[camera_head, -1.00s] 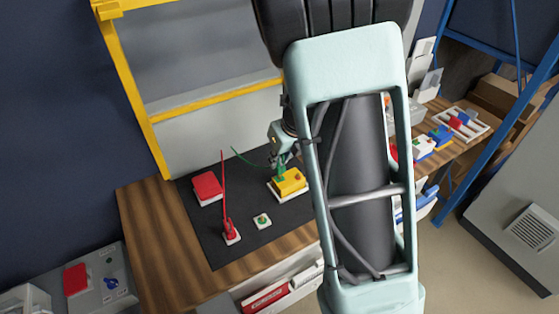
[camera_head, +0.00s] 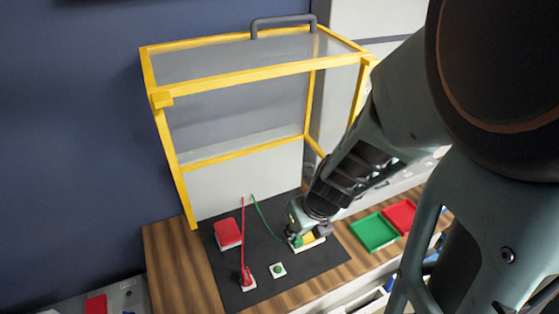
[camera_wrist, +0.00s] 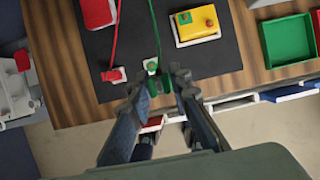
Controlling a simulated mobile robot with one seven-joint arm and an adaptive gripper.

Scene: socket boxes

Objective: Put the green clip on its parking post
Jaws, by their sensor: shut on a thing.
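The green clip (camera_wrist: 154,88) is between the fingertips of my gripper (camera_wrist: 160,84) in the wrist view, with its green lead running up and away. In the head view, my gripper (camera_head: 302,234) is over the yellow box, and the green clip (camera_head: 298,241) shows just below it. The green parking post is a small white square base with a green top (camera_head: 278,270). It sits on the black mat, in front of the yellow box (camera_head: 310,240). In the wrist view, the post (camera_wrist: 151,65) is just beyond the fingertips; the clip appears apart from it.
A red clip (camera_head: 247,277) stands on its own white base left of the green post, its red lead rising. A red box (camera_head: 228,233) is at the mat's left. A green tray (camera_head: 374,233) and red tray (camera_head: 400,214) lie to the right. A yellow frame (camera_head: 176,165) stands behind.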

